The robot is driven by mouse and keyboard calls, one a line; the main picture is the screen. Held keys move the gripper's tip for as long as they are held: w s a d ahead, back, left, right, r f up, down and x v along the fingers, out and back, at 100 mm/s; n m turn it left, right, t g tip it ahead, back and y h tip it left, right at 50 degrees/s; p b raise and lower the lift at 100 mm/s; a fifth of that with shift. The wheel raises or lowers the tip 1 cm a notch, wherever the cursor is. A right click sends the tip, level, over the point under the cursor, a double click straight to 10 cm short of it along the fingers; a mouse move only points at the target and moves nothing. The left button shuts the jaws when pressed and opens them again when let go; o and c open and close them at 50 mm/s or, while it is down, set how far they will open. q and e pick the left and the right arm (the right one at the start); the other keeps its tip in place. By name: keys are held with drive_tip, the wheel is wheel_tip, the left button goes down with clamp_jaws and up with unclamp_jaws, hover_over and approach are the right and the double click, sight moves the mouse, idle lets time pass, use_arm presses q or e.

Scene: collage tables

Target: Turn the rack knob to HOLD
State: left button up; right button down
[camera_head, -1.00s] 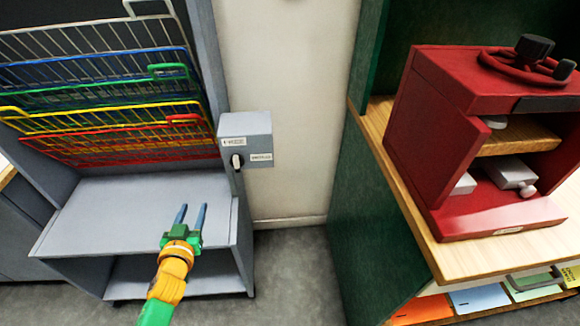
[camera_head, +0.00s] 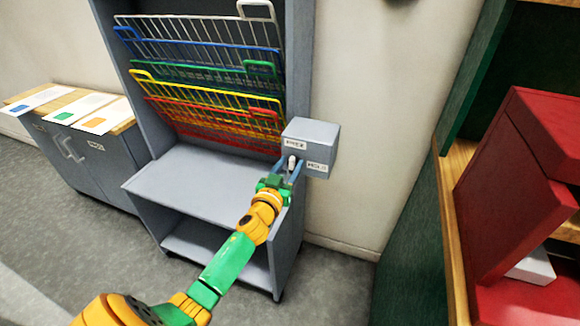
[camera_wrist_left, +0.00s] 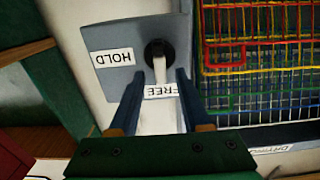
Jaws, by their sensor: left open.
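The rack knob (camera_head: 291,162), a black disc with a white pointer, is on the front of a grey box (camera_head: 318,133) at the right side of the rack. It also shows in the left wrist view (camera_wrist_left: 158,48), its pointer toward the FREE label (camera_wrist_left: 163,91). The HOLD label (camera_wrist_left: 112,58) is to one side, and it shows right of the knob in the head view (camera_head: 317,167). My left gripper (camera_head: 287,170) is open at the knob, also seen in the left wrist view (camera_wrist_left: 160,78), with blue fingers either side of the pointer. I cannot tell whether they touch it. My right gripper is out of view.
The grey rack (camera_head: 200,179) holds several coloured wire shelves. A low cabinet (camera_head: 87,160) with papers stands at the left. A green partition (camera_head: 415,250) and a red box (camera_head: 515,190) stand at the right. Floor shows between rack and partition.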

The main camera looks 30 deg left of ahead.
use_arm(q)
drive_tip(key=shift+s, duration=0.1)
drive_tip(key=shift+c, duration=0.7)
clamp_jaws()
drive_tip(key=m, duration=0.4)
drive_tip(key=shift+d+f, duration=0.1)
drive_tip(key=shift+d, duration=0.25)
drive_tip(key=shift+w+d+f+m+b, duration=0.1)
drive_tip(key=shift+d+f+m+b, duration=0.2)
drive_tip(key=shift+m, duration=1.95)
drive_tip(key=shift+w+d+f+m+b, duration=0.15)
drive_tip(key=shift+f+m+b, duration=0.25)
drive_tip(key=shift+m, duration=1.9)
drive_tip(key=shift+w+d+f+m+b, duration=0.1)
drive_tip(key=shift+d+f+m+b, duration=0.25)
drive_tip(key=shift+m, duration=1.9)
drive_tip(key=shift+s+a, duration=0.1)
drive_tip(key=shift+a, duration=0.05)
